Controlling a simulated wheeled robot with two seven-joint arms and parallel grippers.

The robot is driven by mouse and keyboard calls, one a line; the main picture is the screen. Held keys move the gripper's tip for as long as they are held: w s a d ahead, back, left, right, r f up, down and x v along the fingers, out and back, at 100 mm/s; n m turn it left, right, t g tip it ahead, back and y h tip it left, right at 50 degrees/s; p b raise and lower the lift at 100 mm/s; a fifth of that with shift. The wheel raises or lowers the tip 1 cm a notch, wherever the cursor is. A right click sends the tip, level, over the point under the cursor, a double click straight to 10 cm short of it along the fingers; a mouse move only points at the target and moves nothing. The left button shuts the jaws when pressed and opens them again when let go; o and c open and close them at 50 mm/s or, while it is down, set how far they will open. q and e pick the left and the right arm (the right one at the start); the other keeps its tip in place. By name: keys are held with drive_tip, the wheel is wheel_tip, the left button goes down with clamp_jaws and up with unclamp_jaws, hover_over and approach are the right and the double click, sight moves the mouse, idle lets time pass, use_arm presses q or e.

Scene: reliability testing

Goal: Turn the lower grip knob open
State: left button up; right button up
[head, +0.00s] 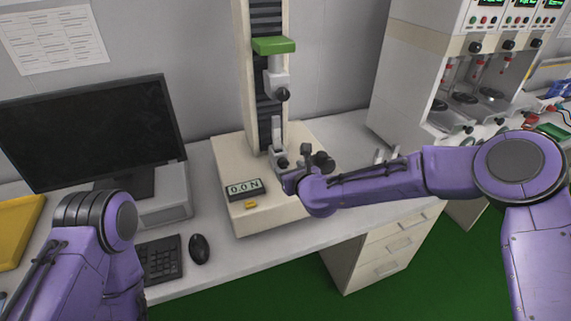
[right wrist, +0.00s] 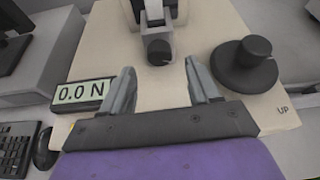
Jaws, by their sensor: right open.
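The tester's lower grip (head: 276,132) stands on the cream base under the column. Its dark lower grip knob (right wrist: 158,51) faces me in the right wrist view, just beyond and between my fingertips. In the head view the knob (head: 282,163) is small and close to my right gripper (head: 285,174), whose fingers are hard to make out there. In the right wrist view my right gripper (right wrist: 159,68) is open and empty, its two grey fingers apart, and nothing is between them. My left arm shows at the lower left of the head view, but its gripper is out of sight.
A dark handwheel (right wrist: 246,68) with an upright handle sits right of the knob. A "0.0 N" display (head: 244,188) is at the left of the base. The upper grip (head: 277,80) hangs above. Monitor (head: 95,130), keyboard (head: 160,259) and mouse (head: 199,249) are left.

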sight(284, 165)
drive_tip(key=shift+p+x, duration=0.3)
drive_tip(key=shift+x, duration=1.9)
drive_tip(key=shift+c, duration=0.2)
drive_tip(key=c, duration=1)
drive_tip(key=shift+f, duration=0.1)
drive_tip(key=n+h+b, duration=0.1)
drive_tip(key=n+b, duration=0.1)
drive_tip(key=n, duration=0.1)
drive_tip(key=shift+a+f+t+h, duration=0.1)
drive_tip(key=shift+a+t+h, duration=0.05)
drive_tip(key=shift+t+h, duration=0.25)
drive_tip(key=shift+n+t+h+b, duration=0.3)
drive_tip(key=shift+n+h+b, duration=0.3)
drive_tip(key=shift+n, duration=0.3)
